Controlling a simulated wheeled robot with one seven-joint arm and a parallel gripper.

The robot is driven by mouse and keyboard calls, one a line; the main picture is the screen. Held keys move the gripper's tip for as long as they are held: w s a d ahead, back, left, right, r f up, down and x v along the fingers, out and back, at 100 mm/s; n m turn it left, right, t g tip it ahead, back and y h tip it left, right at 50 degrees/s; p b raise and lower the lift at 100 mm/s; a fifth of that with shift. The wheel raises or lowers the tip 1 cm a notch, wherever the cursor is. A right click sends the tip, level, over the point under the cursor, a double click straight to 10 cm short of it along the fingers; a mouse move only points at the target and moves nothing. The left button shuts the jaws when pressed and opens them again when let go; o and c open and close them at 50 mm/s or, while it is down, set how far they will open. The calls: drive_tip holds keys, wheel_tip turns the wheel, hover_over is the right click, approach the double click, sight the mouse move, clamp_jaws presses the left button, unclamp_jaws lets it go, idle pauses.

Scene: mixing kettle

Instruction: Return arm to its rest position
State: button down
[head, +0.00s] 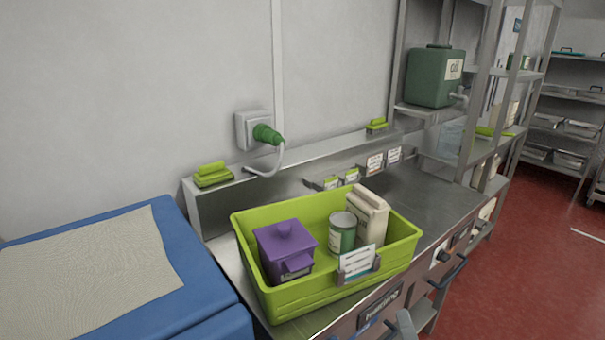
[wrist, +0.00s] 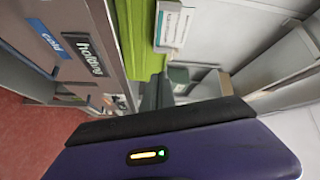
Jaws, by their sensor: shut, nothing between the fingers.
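My gripper (wrist: 157,90) shows in the wrist view as dark, narrow fingers beyond the purple and black housing with a small lit indicator. The fingers are shut with nothing between them. In that view they are near the lime green bin (wrist: 142,40) and the front of the counter.
A blue unit (head: 200,300) stands left, steel shelves (head: 480,90) right. Red floor (head: 540,240) is clear.

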drive_tip(key=s+f+n+g, duration=0.2)
drive_tip(key=s+n, duration=0.5)
drive_tip(key=s, duration=1)
drive_tip(key=s+f+n+g, duration=0.2)
drive_tip(key=s+n, duration=0.5)
drive_tip(key=s, duration=1.1)
drive_tip(key=shift+d+f+n+y, duration=0.15)
drive_tip(key=shift+d+n+y, duration=0.1)
drive_tip(key=shift+n+y, duration=0.05)
